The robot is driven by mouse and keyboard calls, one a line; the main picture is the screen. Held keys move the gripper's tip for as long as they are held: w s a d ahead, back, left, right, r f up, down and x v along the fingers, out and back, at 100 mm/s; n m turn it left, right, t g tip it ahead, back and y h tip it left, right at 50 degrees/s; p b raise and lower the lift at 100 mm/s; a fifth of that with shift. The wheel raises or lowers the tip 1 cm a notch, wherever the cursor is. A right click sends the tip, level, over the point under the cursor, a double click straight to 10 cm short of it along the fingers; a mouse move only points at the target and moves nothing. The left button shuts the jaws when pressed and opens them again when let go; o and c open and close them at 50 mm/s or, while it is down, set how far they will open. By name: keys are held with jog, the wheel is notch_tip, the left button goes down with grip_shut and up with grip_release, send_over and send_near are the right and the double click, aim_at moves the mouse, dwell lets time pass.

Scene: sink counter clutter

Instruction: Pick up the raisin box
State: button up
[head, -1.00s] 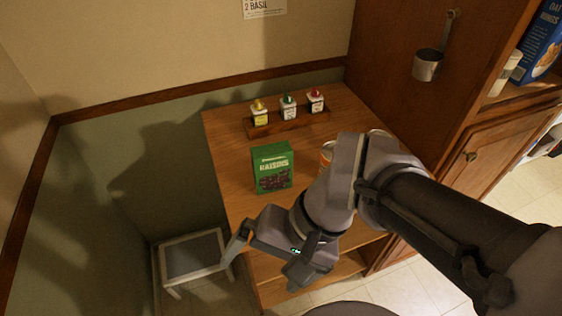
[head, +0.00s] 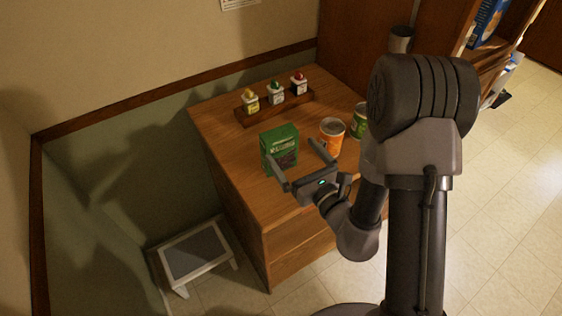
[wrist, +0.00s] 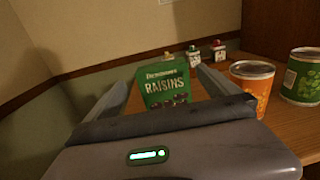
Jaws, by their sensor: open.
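The green raisin box (head: 281,146) stands upright on the wooden counter, near its left side. In the wrist view the box (wrist: 164,84) faces me with its RAISINS label, and its lower part is hidden behind my gripper. My gripper (head: 297,163) is open and empty, its two fingers pointing at the box. In the wrist view one finger of my gripper (wrist: 168,90) shows on each side of the box. I cannot tell whether the fingertips reach past its front face.
An orange can (head: 331,137) stands close to the right of my gripper, with a green can (head: 359,121) beyond it. A wooden rack (head: 275,107) with three small bottles stands behind the box. A step stool (head: 194,256) is on the floor at left.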

aim_at(283, 139)
jog(key=x, duration=0.6)
jog(key=shift+w+r, duration=0.1)
jog(key=shift+w, duration=0.05)
jog(key=b+x, duration=0.1)
jog(key=x, duration=0.4)
jog(key=shift+w+a, duration=0.1)
jog(key=c, duration=1.8)
